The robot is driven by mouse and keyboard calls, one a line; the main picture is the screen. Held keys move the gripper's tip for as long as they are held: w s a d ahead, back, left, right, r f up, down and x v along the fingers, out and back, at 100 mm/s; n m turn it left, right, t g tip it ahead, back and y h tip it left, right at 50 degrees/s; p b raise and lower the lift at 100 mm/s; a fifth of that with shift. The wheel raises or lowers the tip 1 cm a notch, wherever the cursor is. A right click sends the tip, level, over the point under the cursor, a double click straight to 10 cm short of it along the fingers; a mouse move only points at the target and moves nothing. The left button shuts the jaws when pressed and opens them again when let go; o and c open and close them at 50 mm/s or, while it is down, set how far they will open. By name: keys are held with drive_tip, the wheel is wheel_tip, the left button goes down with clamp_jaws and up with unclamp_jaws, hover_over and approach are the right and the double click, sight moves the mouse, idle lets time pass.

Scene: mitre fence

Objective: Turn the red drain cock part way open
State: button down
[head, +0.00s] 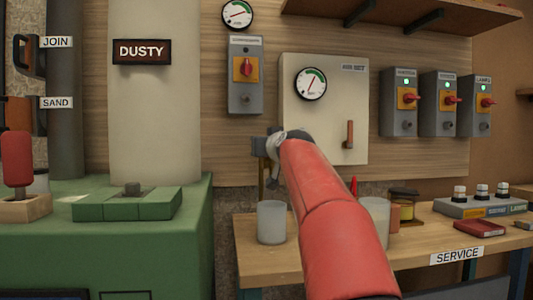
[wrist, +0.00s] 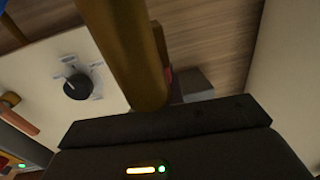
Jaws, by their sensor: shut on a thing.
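My gripper (head: 272,146) is at the wall left of the cream panel, seen past my red arm. Its fingers are mostly hidden in the head view. A brass pipe (head: 262,172) hangs just below it; in the wrist view the pipe (wrist: 128,50) crosses close in front of the camera. A small sliver of red, the drain cock (wrist: 168,78), shows behind the pipe, beside a grey block-like part (wrist: 194,86). My gripper is shut on the drain cock, but the contact and the cock's angle are largely hidden.
The cream panel (head: 325,125) with a gauge and an orange lever (head: 350,134) is right of my gripper. A frosted cup (head: 271,222) stands on the wooden bench (head: 420,243) below. A grey switch box (head: 245,75) is above. Jars stand right of my arm.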

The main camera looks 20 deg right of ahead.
drive_tip(key=shift+f+n+y+b, duration=0.25)
drive_tip(key=shift+n+y+b, duration=0.75)
drive_tip(key=shift+y+b, duration=0.45)
drive_tip(key=shift+a+r+n+y, duration=0.15)
drive_tip(key=shift+n+y, duration=0.55)
drive_tip(key=shift+y, duration=0.45)
drive_tip(key=shift+a+r+n+y, duration=0.15)
drive_tip(key=shift+n+y, duration=0.55)
drive_tip(key=shift+y, duration=0.4)
drive_tip(key=shift+f, duration=0.1)
drive_tip(key=c, duration=1.5)
unclamp_jaws()
drive_tip(key=shift+s, duration=0.15)
drive_tip(key=b+v, duration=0.3)
drive_tip(key=v, duration=0.4)
drive_tip(key=shift+s, duration=0.25)
